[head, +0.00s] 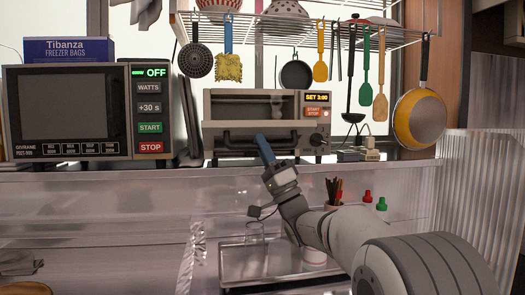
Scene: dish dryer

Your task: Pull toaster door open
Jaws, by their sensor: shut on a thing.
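The toaster (313,128) is a small grey oven on the shelf in the middle of the head view. Its display reads "SET 3:00", with a red start/stop button and a knob below. The toaster door (230,150) appears tilted down and partly open, and the dark cavity shows above it. The dark door handle (232,141) runs across its front. My gripper (262,138) reaches up from below with blue fingers, shut on the handle near its middle. The fingers cover part of the handle, and the exact contact is hard to see.
A microwave (62,112) stands left of the toaster, with a freezer-bag box (68,49) on top. Utensils and pans (420,118) hang from a wire rack (385,38) above. A metal tray (262,262) lies below the shelf (100,176).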

